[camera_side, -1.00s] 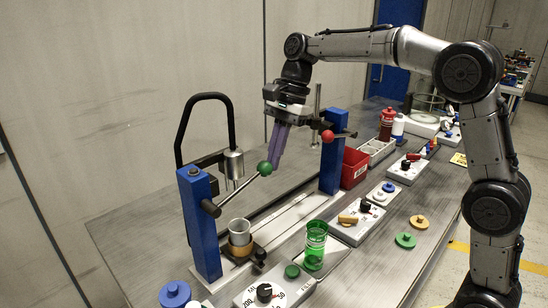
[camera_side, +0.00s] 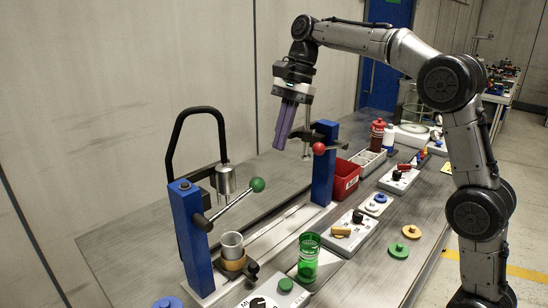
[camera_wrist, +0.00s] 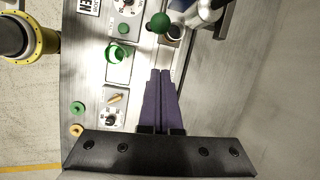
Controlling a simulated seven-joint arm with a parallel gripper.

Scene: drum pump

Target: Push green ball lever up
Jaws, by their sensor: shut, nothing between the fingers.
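The green ball (camera_side: 257,184) sits at the end of a metal lever (camera_side: 230,206) that runs from the left blue post (camera_side: 189,238). The lever slopes upward to the right, with the ball above its pivot. My gripper (camera_side: 280,146) hangs above and to the right of the ball, apart from it. Its purple fingers are shut with nothing between them. In the wrist view, the ball (camera_wrist: 161,23) is beyond the tips of the shut fingers (camera_wrist: 161,72), with a gap between.
A metal cup (camera_side: 231,245) stands below the lever. A second blue post (camera_side: 324,165) with a red ball (camera_side: 319,148) stands right of my gripper. A green glass (camera_side: 307,256), a red bin (camera_side: 345,178) and control boxes stand along the table.

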